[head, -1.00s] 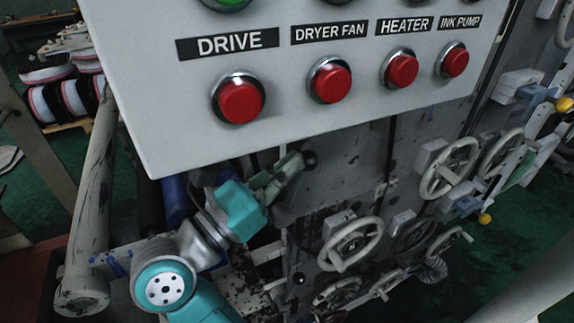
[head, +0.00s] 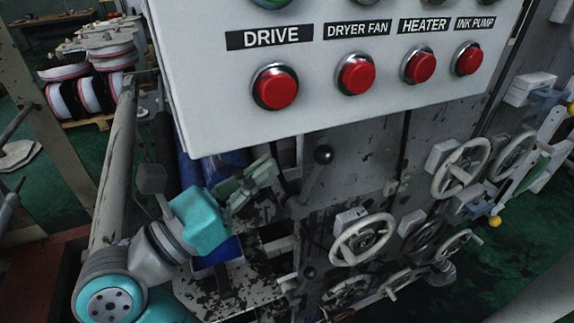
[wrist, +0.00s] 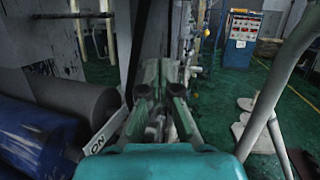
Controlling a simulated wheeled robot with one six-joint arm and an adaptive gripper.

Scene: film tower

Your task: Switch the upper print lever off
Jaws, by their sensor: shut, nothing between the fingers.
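The upper print lever is a grey rod with a black ball knob (head: 323,154), below the button panel in the head view. Its rod slants up and slightly right from the machine side. My gripper (head: 268,168) is shut and empty, left of the knob with a visible gap. In the wrist view my gripper (wrist: 160,68) points ahead with nothing held. A white ON label (wrist: 97,145) shows left of the fingers there. I cannot make out the lever in the wrist view.
A button panel (head: 350,110) with red buttons overhangs my gripper. A lower black knob (head: 308,272) and several handwheels (head: 362,238) stick out at the lower right. Blue and dark rollers (wrist: 35,125) lie left of my gripper in the wrist view.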

